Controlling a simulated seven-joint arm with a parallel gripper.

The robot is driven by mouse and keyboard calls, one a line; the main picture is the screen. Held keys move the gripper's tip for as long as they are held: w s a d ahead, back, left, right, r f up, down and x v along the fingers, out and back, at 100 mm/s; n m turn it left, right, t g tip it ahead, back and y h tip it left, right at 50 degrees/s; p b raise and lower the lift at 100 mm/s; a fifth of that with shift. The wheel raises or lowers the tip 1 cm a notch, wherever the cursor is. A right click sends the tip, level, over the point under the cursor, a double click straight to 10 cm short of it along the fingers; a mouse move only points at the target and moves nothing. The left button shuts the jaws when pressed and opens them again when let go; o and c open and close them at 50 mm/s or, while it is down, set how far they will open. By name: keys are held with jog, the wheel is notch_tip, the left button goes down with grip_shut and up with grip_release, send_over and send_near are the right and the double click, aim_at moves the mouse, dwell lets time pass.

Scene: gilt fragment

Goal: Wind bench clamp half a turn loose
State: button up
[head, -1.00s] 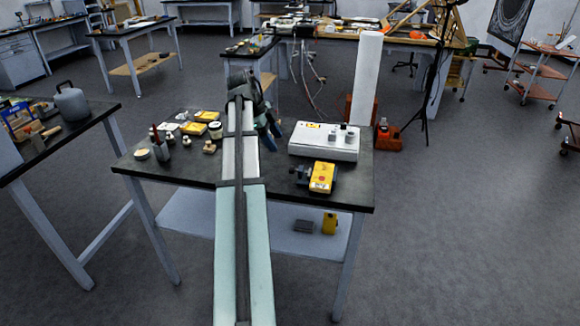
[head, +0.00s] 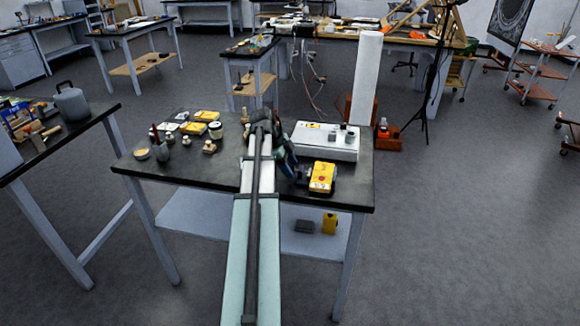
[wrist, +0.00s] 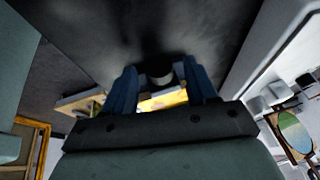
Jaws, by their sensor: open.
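My gripper (head: 287,162) is over the right part of the dark workbench, left of the white box, partly hidden by my arm in the head view. In the wrist view, its two blue fingers (wrist: 161,88) are apart. I cannot clearly make out a bench clamp. A small dark object (head: 302,176) beside the yellow box is too small to identify.
The white box (head: 325,141) with grey knobs stands close on the right. A yellow box (head: 322,177) with a red button sits at the front right. Yellow trays (head: 193,128), jars and small fittings crowd the left. The workbench's front left (head: 200,172) is clear.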

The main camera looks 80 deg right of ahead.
jog(key=shift+s+f, duration=0.1)
jog(key=c, duration=1)
jog(key=shift+d, duration=0.1)
jog(key=shift+c, duration=0.3)
